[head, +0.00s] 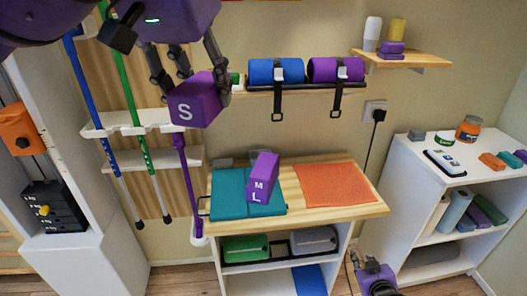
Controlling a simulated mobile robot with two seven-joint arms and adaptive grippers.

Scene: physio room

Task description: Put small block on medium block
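The medium block (263,168), purple and marked M, appears to sit on a purple large block (256,197) marked L. This stack stands on the teal mat on the wooden bench top. In the picture the held block is above and left of the stack, clearly apart from it.
The teal mat (228,194) and an orange mat (331,185) lie on the wooden bench top (378,208). Blue (275,71) and purple rolls (335,69) sit on a wall rack behind. A white shelf unit (408,166) stands right; upright poles (125,90) stand left.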

